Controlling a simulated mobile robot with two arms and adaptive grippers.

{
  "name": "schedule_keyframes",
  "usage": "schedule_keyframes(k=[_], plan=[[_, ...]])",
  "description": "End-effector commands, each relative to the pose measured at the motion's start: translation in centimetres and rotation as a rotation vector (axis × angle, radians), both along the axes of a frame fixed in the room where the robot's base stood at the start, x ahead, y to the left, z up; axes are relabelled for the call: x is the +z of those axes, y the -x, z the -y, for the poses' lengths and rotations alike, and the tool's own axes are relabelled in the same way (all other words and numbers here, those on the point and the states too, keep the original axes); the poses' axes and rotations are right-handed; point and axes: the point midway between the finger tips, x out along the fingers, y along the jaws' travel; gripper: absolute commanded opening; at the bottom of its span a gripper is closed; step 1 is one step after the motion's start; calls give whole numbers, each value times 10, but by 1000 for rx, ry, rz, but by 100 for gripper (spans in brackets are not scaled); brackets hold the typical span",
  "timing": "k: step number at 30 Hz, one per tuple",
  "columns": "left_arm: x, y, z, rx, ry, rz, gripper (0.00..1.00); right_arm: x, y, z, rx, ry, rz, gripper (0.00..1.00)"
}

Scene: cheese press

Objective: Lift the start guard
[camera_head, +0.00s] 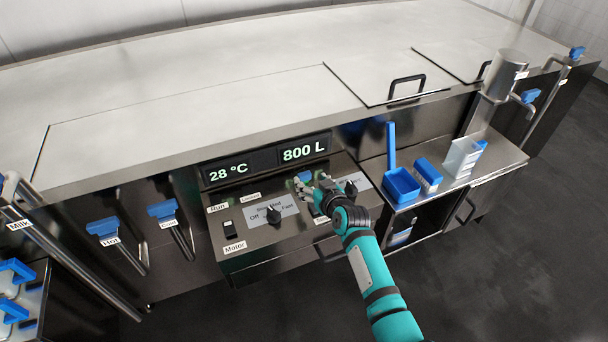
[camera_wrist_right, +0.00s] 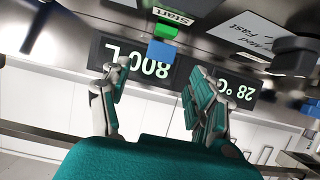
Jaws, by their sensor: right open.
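The start guard is a small blue piece (camera_head: 305,176) on the control panel, below the display. In the right wrist view, which is upside down, the blue guard (camera_wrist_right: 161,51) sits beside a green piece (camera_wrist_right: 165,30) and the "Start" label (camera_wrist_right: 172,17). The green piece is not covered from this angle. My right gripper (camera_head: 317,190) is at the panel, just in front of the guard. In the wrist view its two fingers (camera_wrist_right: 155,92) are spread, with the guard ahead of the gap and nothing between them. Whether a finger touches the guard, I cannot tell. My left gripper is out of view.
A selector knob (camera_head: 273,215) and a Motor switch (camera_head: 228,229) are left of my gripper. Another knob (camera_head: 350,187) is close on its right. The display (camera_head: 266,158) is above. A shelf (camera_head: 497,158) with blue containers (camera_head: 402,186) stands to the right.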

Motion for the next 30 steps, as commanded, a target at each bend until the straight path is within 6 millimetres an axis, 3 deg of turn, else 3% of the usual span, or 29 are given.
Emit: schedule_keyframes(k=[6, 12, 26, 30], plan=[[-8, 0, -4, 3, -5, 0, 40, -16, -35, -11, 0, 0, 0, 62], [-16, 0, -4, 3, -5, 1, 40, -25, -54, -18, 0, 0, 0, 62], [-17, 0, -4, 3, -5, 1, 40, -27, -61, -20, -1, 0, 0, 62], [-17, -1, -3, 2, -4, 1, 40, -27, -61, -19, -1, 0, 0, 43]])
